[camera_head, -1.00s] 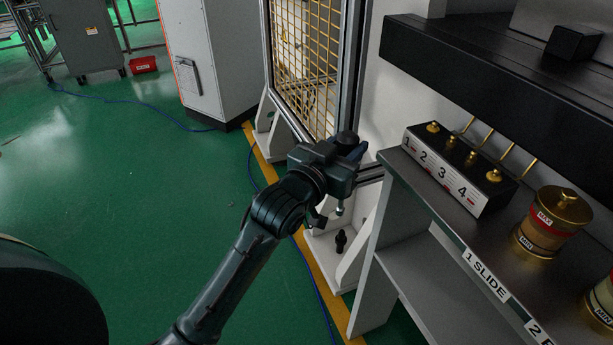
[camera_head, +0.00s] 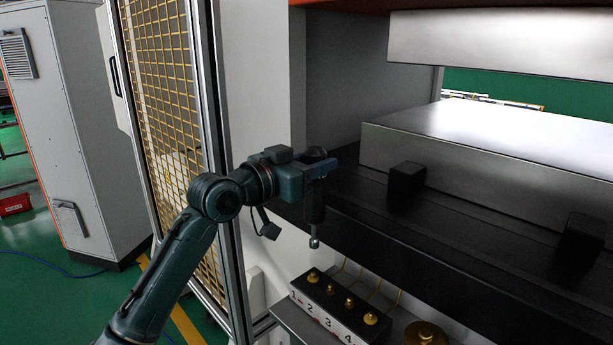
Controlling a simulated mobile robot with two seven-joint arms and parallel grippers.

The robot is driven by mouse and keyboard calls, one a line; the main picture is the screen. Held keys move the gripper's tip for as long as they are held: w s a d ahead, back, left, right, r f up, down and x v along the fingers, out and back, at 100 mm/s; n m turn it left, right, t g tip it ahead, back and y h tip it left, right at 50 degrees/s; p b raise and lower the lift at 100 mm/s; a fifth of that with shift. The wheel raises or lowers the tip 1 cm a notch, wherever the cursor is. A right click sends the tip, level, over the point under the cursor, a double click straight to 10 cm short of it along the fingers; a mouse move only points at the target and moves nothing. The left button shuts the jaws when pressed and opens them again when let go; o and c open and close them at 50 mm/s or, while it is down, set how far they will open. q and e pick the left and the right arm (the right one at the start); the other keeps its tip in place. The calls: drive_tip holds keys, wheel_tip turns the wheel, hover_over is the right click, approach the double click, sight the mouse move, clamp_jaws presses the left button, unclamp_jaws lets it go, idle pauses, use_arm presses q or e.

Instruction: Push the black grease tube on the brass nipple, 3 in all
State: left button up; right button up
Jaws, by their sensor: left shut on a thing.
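My left gripper (camera_head: 318,169) is shut on the black grease tube (camera_head: 315,207). The tube hangs upright with its silver tip (camera_head: 314,242) pointing down. A black block (camera_head: 341,310) with a white front numbered 1 to 4 sits on the shelf below. Several brass nipples stand on its top, including one by number 1 (camera_head: 313,277) and one by number 4 (camera_head: 371,318). In the picture the tube's tip is above the nipple by number 1 and apart from it. The right gripper is not in view.
A dark press bed (camera_head: 450,235) with black blocks (camera_head: 406,178) lies behind and right of the tube. Thin brass pipes (camera_head: 376,289) run behind the numbered block. A brass-lidded pot (camera_head: 425,334) stands to its right. A yellow mesh guard (camera_head: 162,100) is at left.

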use_arm(q)
wheel_tip(320, 180, down, 4)
drive_tip(key=b, duration=0.3)
drive_tip(key=shift+s+b, duration=0.1)
drive_tip(key=shift+b, duration=0.25)
drive_tip(key=shift+f+b, duration=0.65)
drive_tip(key=shift+f, duration=0.05)
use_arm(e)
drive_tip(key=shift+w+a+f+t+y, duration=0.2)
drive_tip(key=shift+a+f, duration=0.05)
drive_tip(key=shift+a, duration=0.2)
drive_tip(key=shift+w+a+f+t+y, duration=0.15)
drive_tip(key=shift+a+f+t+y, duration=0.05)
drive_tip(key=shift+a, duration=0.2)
